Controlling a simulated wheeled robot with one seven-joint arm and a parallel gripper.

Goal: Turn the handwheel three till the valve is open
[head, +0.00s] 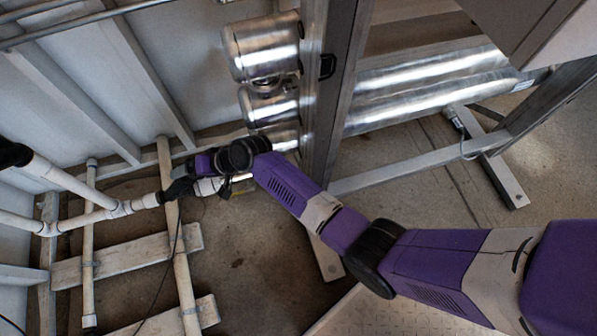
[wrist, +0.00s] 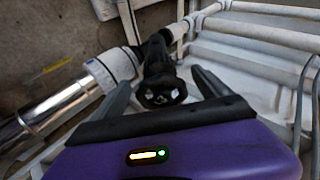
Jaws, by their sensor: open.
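In the wrist view a black valve part (wrist: 160,85), apparently the handwheel seen nearly end-on, sits on a dark fitting in the pipe line. My gripper (wrist: 161,79) is open, with one grey finger on each side of this black part. Whether either finger touches it I cannot tell. In the head view my gripper (head: 177,189) is at the end of the white pipe, low beside the wall. There the handwheel cannot be made out apart from the dark gripper. How far the valve is open does not show.
White pipes (head: 122,208) run left from the gripper, with upright pipes and rails near them. Shiny metal cylinders (head: 262,48) and a steel post (head: 335,90) stand close to my arm. A metal tube (wrist: 45,108) joins a white fitting (wrist: 112,68). A thin cable hangs nearby.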

